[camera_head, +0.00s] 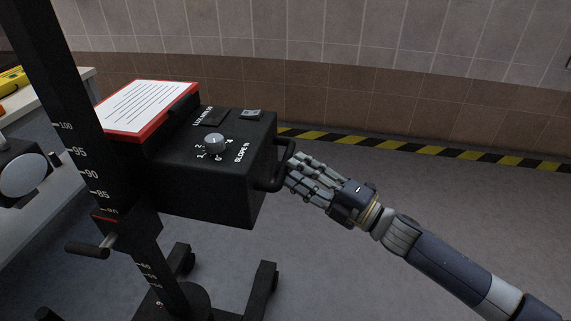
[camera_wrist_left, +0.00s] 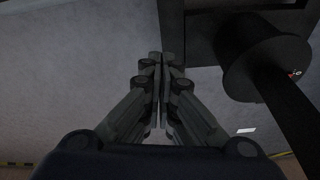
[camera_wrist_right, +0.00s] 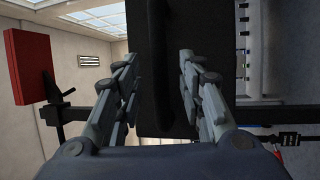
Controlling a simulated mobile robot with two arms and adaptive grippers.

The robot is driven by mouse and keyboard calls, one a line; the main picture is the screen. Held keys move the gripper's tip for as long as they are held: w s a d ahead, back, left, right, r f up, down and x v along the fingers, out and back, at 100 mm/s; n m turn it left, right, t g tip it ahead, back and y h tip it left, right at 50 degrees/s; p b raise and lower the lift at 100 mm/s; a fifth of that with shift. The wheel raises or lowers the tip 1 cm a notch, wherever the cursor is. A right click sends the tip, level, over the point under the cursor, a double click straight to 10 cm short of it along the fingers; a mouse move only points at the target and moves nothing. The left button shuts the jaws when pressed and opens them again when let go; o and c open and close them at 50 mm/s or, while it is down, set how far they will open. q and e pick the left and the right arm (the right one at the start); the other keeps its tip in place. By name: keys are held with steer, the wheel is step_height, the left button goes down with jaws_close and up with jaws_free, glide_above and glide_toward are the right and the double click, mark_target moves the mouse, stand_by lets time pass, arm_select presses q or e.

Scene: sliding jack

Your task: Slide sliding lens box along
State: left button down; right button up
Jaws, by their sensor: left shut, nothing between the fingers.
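The black lens box (camera_head: 205,185) is mounted on an upright post (camera_head: 90,130) with a printed height scale. Its top has a grey knob (camera_head: 214,142) and "SLOPE %" lettering. A black handle (camera_head: 274,183) stands out from its right side. My right gripper (camera_head: 290,172) is at this handle. In the right wrist view its fingers (camera_wrist_right: 158,75) are spread apart, with the dark handle and box between and beyond them. I cannot tell whether a finger touches the handle. My left gripper (camera_wrist_left: 162,62) shows only in the left wrist view, shut and empty, near the dark stand.
A red-edged text card (camera_head: 142,108) lies on the box. A crank (camera_head: 88,249) sticks out from the post. Dark stand legs (camera_head: 262,290) reach over the grey floor. A white table (camera_head: 40,200) stands at left. Floor to the right is clear up to the striped tape (camera_head: 400,149).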

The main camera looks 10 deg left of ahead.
mark_target(285, 164)
steer(key=shift+x, duration=2.2)
steer(key=shift+c, duration=0.5)
jaws_close()
